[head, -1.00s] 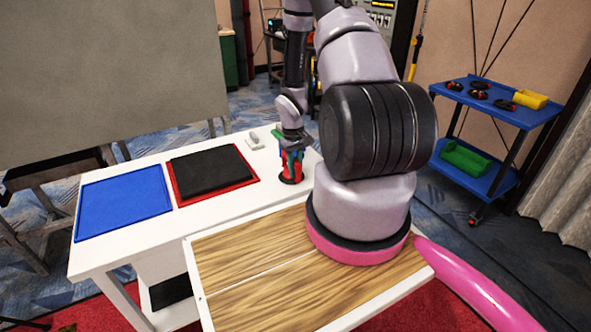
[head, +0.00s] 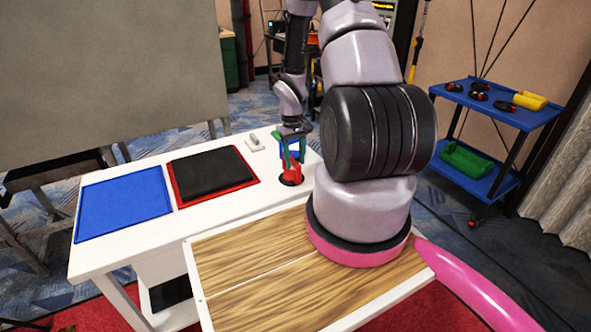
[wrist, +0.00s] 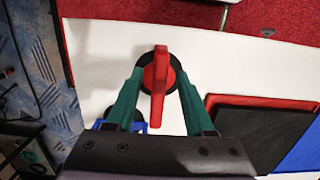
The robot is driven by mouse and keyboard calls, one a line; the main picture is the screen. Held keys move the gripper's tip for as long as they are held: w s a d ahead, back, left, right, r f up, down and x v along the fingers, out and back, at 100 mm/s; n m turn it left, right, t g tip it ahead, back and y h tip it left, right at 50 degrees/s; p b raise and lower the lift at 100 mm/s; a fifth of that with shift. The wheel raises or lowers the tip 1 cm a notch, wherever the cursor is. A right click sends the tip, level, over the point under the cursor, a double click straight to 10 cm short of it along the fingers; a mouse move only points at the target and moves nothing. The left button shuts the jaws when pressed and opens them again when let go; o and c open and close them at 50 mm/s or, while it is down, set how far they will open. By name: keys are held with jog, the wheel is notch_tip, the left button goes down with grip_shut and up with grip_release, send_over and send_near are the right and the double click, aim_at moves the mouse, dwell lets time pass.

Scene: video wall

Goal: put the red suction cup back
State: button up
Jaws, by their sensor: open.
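The red suction cup (head: 291,173) stands on the white table, its black round base down. In the wrist view its red handle (wrist: 159,82) lies between the two green fingers, with gaps visible on both sides. My gripper (head: 290,160) is open and just above the cup in the head view; the wrist view shows its fingers (wrist: 158,73) spread astride the handle. A blue object (wrist: 139,127) with a dark round part beside it is partly hidden behind a finger; it also shows between the fingers in the head view (head: 294,154).
The white table (head: 213,213) also bears a black pad with a red border (head: 212,168), a blue tray (head: 123,203) and a small grey piece (head: 254,141). A wood-topped table (head: 250,280) is in front. A blue cart (head: 497,103) stands at the right.

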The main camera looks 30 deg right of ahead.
jog(key=r, duration=0.5)
jog(key=w+r, duration=0.1)
jog(key=r, duration=0.2)
jog(key=shift+r, duration=0.1)
jog(key=s+a+r+m+t, duration=0.1)
jog(key=a+r+t, duration=0.1)
jog(key=r, duration=0.9)
jog(key=s+a+r+m+t, duration=0.1)
jog(key=s+a+r, duration=0.15)
jog(key=r, duration=0.85)
jog(key=s+a+r+m+t+y, duration=0.1)
jog(key=s+a+r+t, duration=0.1)
jog(key=s+a+r, duration=0.2)
jog(key=s+a+r+m+t+y, duration=0.1)
jog(key=s+a+r+t, duration=0.2)
jog(key=s+r, duration=0.8)
jog(key=shift+a+r+m, duration=0.3)
jog(key=shift+a+r, duration=0.35)
jog(key=shift+a, duration=0.35)
